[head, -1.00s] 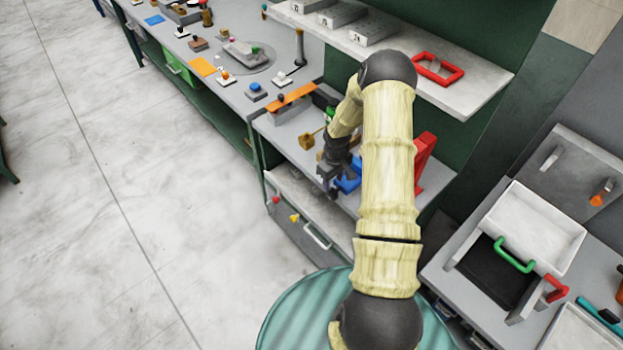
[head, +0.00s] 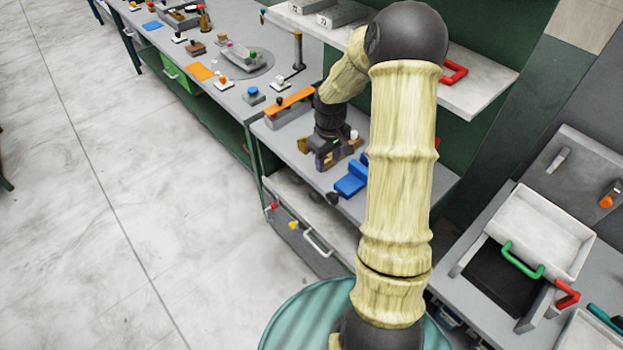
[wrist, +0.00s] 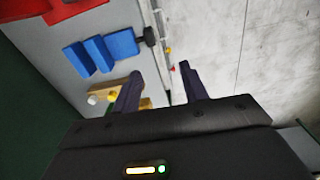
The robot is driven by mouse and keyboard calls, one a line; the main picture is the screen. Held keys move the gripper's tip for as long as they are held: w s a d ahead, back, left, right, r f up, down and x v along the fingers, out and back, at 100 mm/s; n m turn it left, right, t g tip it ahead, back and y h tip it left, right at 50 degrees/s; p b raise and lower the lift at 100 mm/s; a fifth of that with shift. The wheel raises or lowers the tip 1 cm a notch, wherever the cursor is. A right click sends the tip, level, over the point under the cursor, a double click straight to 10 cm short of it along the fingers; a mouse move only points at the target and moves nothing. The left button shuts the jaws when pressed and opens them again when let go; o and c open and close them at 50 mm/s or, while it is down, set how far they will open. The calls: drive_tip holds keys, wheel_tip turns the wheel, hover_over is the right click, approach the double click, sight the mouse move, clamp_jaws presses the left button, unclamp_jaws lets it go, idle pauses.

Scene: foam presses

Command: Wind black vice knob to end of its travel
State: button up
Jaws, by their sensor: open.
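The blue vice (head: 350,180) sits on the bench top, its far part hidden behind my arm in the head view. Its black knob (head: 332,198) sticks out toward the bench's front edge. In the wrist view the blue vice (wrist: 102,52) and the black knob (wrist: 150,36) show beyond my fingers. My gripper (head: 327,163) is open and empty in the head view, on the far side of the vice and apart from the knob. Its two dark fingers (wrist: 160,78) show apart in the wrist view.
A wooden block with a white knob (wrist: 93,99) lies close to my gripper. An orange bar (head: 290,104) is on the bench behind it. A red object (wrist: 70,8) stands beyond the vice. A shelf (head: 485,90) overhangs the bench. Open floor (head: 150,230) lies in front.

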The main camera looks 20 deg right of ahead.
drive_tip(key=s+a+r+m+t+b, duration=0.1)
drive_tip(key=s+a+r+m, duration=0.1)
drive_tip(key=s+a+r, duration=0.4)
drive_tip(key=s+a, duration=0.2)
drive_tip(key=s, duration=0.1)
drive_tip(key=shift+s+a, duration=0.2)
drive_tip(key=shift+a, duration=0.05)
drive_tip(key=o, duration=0.3)
drive_tip(key=shift+f, duration=0.15)
drive_tip(key=shift+o, duration=0.9)
drive_tip(key=s+f+n+g+h+b, duration=0.3)
drive_tip(key=f+n+b, duration=0.2)
drive_tip(key=f, duration=0.8)
drive_tip(key=b, duration=0.3)
drive_tip(key=shift+a, duration=0.4)
drive_tip(key=w+f+n+t+h+b, duration=0.2)
drive_tip(key=w+f+n+h+b, duration=0.2)
drive_tip(key=f+n+h+b, duration=0.85)
drive_tip(key=w+a+n+t+b, duration=0.1)
drive_tip(key=t, duration=0.1)
drive_tip(key=w+a+f+n+t+h+b, duration=0.1)
drive_tip(key=t+b, duration=0.1)
drive_tip(key=w+a+f+n+t+b, duration=0.1)
drive_tip(key=w+t+b, duration=0.1)
drive_tip(key=shift+a, duration=0.35)
